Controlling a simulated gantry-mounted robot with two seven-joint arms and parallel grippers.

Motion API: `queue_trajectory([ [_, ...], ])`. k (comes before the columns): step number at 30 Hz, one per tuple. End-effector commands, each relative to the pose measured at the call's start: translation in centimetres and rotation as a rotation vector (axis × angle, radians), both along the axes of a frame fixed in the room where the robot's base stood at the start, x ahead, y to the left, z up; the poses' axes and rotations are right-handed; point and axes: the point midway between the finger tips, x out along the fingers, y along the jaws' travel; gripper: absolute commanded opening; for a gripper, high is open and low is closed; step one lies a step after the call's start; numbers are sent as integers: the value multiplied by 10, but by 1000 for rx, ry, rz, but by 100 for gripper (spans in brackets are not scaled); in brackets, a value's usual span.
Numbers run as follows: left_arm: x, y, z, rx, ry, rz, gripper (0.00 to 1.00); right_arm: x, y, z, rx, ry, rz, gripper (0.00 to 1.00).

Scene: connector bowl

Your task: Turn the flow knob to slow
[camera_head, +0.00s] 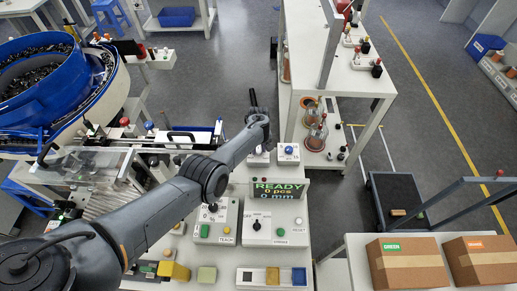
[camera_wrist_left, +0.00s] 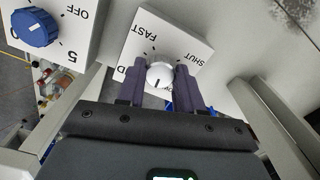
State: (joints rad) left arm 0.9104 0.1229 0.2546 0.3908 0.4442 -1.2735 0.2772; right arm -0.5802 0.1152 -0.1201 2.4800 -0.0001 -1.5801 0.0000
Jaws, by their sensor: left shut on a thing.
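The flow knob (camera_wrist_left: 160,75) is a round white knob on a white plate (camera_wrist_left: 150,38) in the left wrist view. The plate shows FAST, SHUT and part of another word ending in D; other lettering is hidden by the fingers. A dark line shows on the knob's near side; I cannot tell for sure which label it faces. My left gripper (camera_wrist_left: 160,80) has one finger on each side of the knob and is shut on it. In the head view my left gripper (camera_head: 260,142) reaches down over the panel and hides the knob. My right gripper is in neither view.
A blue knob (camera_wrist_left: 35,27) on its own plate sits beside the flow knob; it also shows in the head view (camera_head: 289,149). A READY display (camera_head: 278,189) and switch boxes (camera_head: 272,222) stand nearer. A blue bowl feeder (camera_head: 50,85) is at left.

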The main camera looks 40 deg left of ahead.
Motion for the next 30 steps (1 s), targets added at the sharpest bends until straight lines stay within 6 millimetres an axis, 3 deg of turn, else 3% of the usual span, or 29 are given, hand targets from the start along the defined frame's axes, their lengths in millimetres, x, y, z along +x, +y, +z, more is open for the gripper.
queue_trajectory([
  [15, 1, 0, -1, 0, -1, 449, 5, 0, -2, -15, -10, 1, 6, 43],
  [30, 0, 0, 0, 1, 0, 635, 5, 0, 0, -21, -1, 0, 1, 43],
])
